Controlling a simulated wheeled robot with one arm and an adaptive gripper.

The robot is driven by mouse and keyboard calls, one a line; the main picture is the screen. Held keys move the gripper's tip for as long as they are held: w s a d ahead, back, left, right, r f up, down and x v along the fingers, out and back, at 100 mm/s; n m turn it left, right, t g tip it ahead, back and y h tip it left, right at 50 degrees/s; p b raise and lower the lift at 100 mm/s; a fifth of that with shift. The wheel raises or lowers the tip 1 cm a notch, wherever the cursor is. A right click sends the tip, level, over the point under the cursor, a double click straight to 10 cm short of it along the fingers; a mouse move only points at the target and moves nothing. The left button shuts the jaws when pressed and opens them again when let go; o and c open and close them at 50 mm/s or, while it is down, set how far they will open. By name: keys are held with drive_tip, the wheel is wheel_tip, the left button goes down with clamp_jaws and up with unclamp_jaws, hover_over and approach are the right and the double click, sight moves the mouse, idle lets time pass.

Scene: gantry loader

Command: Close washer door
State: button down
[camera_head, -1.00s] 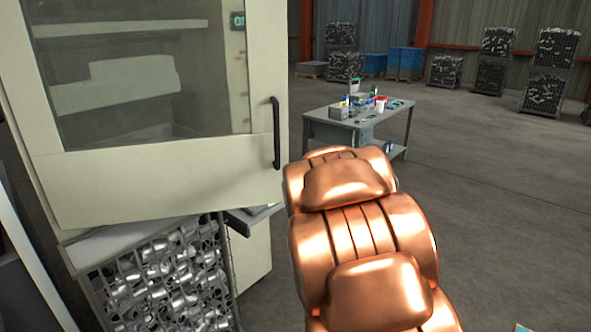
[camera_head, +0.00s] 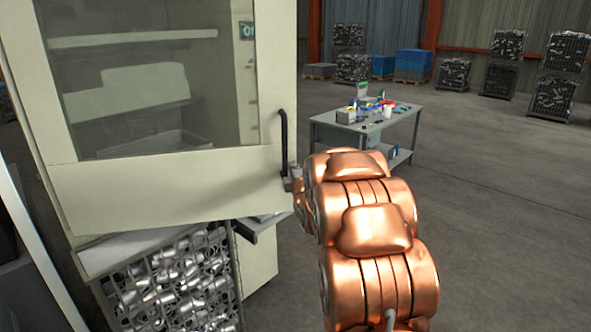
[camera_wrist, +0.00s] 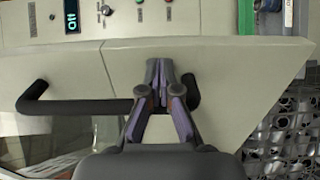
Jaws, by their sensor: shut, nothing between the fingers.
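The washer door (camera_head: 180,190) is a cream panel with a large window, standing ajar at the left of the head view. Its black vertical handle (camera_head: 284,143) is on the right side. In the wrist view the handle (camera_wrist: 80,107) runs across the door (camera_wrist: 235,75) behind my fingers. My gripper (camera_wrist: 160,66) is shut and empty, its fingers overlapping the handle near one end. In the head view my gripper (camera_head: 291,181) is just by the handle's lower end, mostly hidden by my copper arm. I cannot tell whether the fingers touch the door.
A crate of shiny metal parts (camera_head: 165,285) stands below the door. A control panel (camera_wrist: 130,18) with a display and buttons lies beyond the door edge. A grey worktable (camera_head: 365,130) stands behind my arm. The floor at right is open.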

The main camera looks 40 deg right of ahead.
drive_tip(key=shift+w+d, duration=0.2)
drive_tip(key=shift+w, duration=0.3)
drive_tip(key=shift+w, duration=0.15)
